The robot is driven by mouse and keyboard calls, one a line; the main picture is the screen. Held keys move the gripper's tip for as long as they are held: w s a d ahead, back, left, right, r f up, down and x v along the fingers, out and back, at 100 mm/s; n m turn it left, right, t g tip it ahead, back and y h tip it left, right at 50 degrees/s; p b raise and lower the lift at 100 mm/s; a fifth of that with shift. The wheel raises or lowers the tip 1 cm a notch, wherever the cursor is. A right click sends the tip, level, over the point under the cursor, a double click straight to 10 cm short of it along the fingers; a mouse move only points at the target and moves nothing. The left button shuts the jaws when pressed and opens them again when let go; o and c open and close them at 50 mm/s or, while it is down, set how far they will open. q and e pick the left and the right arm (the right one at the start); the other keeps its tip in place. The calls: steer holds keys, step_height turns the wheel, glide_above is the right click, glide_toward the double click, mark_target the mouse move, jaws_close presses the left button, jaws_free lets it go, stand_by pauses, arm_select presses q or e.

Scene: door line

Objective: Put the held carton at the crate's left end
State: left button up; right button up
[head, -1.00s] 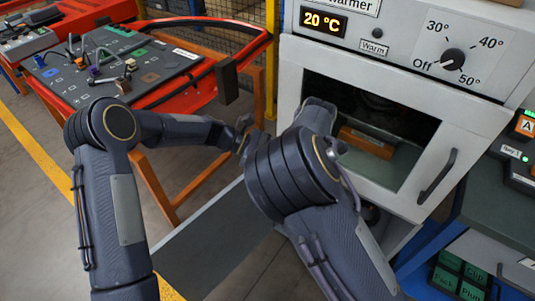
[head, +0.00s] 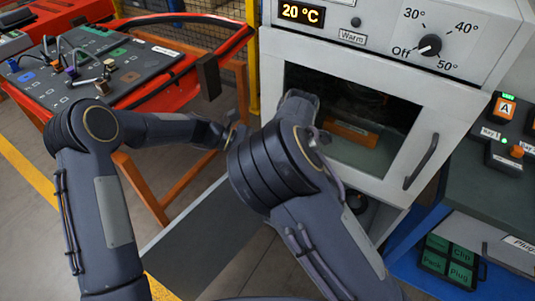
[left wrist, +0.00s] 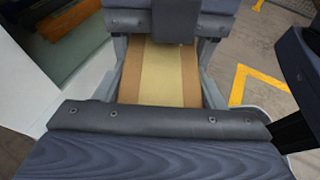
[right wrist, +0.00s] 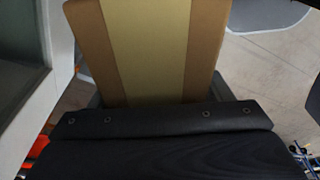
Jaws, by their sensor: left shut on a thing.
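A brown carton (left wrist: 155,75) with a paler tape strip shows in the left wrist view. My left gripper (left wrist: 160,75) is shut on it, with grey fingers along both sides. In the right wrist view a brown carton face (right wrist: 150,45) with the same strip stands in front of my right gripper (right wrist: 155,95). Whether those jaws are shut on it I cannot tell. In the head view the carton and both gripper tips are hidden behind my right arm; part of my left wrist (head: 232,132) shows. I cannot make out a crate in any view.
A red bench with a dark board (head: 85,75) stands left, a dark green bench (head: 470,195) right.

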steer(key=o, duration=0.3)
steer(key=shift+o, duration=0.2)
steer(key=shift+r, duration=0.1)
